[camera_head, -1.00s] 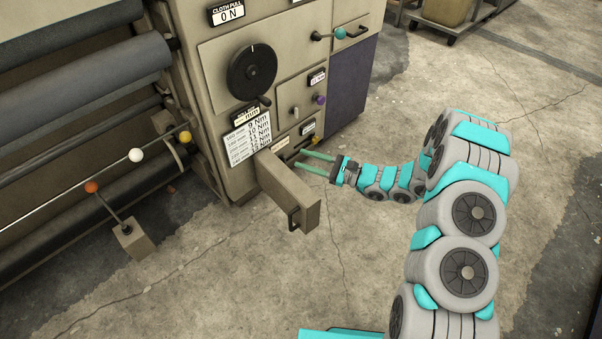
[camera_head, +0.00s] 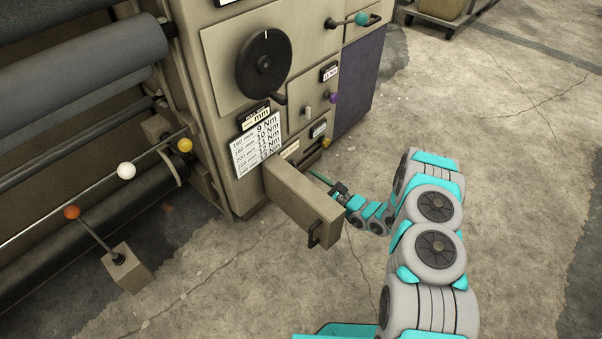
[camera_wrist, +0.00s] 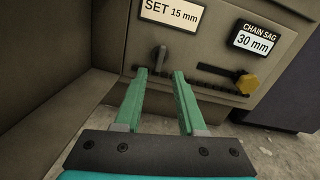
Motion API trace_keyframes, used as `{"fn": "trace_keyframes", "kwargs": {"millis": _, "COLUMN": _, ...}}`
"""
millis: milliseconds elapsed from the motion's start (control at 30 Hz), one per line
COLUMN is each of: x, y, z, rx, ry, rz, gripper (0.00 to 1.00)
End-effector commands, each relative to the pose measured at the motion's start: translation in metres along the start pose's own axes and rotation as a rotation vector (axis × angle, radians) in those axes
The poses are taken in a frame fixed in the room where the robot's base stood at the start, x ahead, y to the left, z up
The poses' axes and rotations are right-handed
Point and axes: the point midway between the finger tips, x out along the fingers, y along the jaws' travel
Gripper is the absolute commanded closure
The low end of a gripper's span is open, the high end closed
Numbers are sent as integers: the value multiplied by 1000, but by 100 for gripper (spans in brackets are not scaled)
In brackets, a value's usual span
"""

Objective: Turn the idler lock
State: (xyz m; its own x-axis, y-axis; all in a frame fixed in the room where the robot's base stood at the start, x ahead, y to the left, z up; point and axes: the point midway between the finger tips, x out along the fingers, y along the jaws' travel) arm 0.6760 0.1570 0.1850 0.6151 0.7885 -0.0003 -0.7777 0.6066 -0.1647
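In the wrist view, a small grey lever (camera_wrist: 159,58) sticks out of the panel below the "SET 15 mm" label; no label names it as the idler lock. My gripper (camera_wrist: 160,73) is open, with its two green fingers apart and the lever just ahead of the gap between their tips. I cannot tell whether they touch it. A yellow knob (camera_wrist: 247,84) sits on a slot to the right, under "CHAIN SAG 30 mm".
The open drawer (camera_head: 300,205) juts out beside my gripper; a beige wall (camera_wrist: 50,70) stands close on the left in the wrist view. A black handwheel (camera_head: 264,64), a purple knob (camera_head: 333,97) and a teal-knobbed lever (camera_head: 361,19) are higher up. Floor to the right is clear.

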Motion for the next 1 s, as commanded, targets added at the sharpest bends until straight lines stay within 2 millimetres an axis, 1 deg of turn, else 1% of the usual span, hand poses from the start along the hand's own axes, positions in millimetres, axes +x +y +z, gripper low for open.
{"fn": "trace_keyframes", "kwargs": {"millis": 200, "x": 25, "y": 1, "z": 0, "rx": -1, "ry": -1, "rz": 3, "gripper": 60}}
{"fn": "trace_keyframes", "kwargs": {"millis": 533, "x": 57, "y": 0, "z": 0, "rx": -1, "ry": -2, "rz": 1, "gripper": 60}}
{"fn": "trace_keyframes", "kwargs": {"millis": 1000, "x": 60, "y": 1, "z": 0, "rx": 1, "ry": 0, "rz": 1, "gripper": 60}}
